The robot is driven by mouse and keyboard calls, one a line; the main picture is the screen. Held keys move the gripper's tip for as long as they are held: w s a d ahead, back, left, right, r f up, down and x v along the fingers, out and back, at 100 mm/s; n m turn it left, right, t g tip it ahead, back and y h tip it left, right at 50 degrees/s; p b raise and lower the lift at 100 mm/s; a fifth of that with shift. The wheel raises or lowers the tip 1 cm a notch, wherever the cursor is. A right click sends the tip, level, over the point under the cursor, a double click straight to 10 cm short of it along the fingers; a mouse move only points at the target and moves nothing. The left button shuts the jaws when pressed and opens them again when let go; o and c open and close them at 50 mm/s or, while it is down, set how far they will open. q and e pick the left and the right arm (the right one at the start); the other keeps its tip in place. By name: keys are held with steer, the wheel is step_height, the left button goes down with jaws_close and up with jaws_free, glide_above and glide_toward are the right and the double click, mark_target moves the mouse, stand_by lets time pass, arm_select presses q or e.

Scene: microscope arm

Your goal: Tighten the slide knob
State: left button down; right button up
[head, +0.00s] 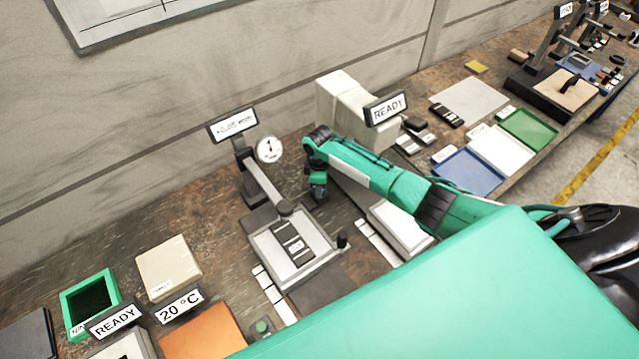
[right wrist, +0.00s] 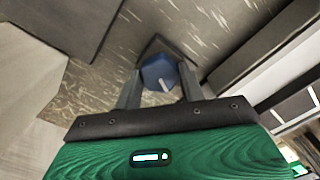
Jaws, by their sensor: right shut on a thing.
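A blue knob (right wrist: 157,73) with a pale line on its face shows in the right wrist view, between the two fingers. My right gripper (right wrist: 160,78) is shut on the knob, one finger on each side. In the head view my right gripper (head: 318,192) points down beside the grey stand with the arm (head: 264,185) and round dial. The knob is hidden there by the gripper. My left gripper is not in view.
A grey tray (head: 332,262) with dark slides lies below the stand's arm. A white block with a READY sign (head: 386,108) stands behind my right arm. Coloured trays and bins fill the bench on both sides.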

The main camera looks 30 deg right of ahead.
steer(key=shift+w+r, duration=0.1)
steer(key=shift+r, duration=0.05)
steer(key=o, duration=1)
steer(key=shift+r+b, duration=2)
steer(key=shift+r, duration=4.85)
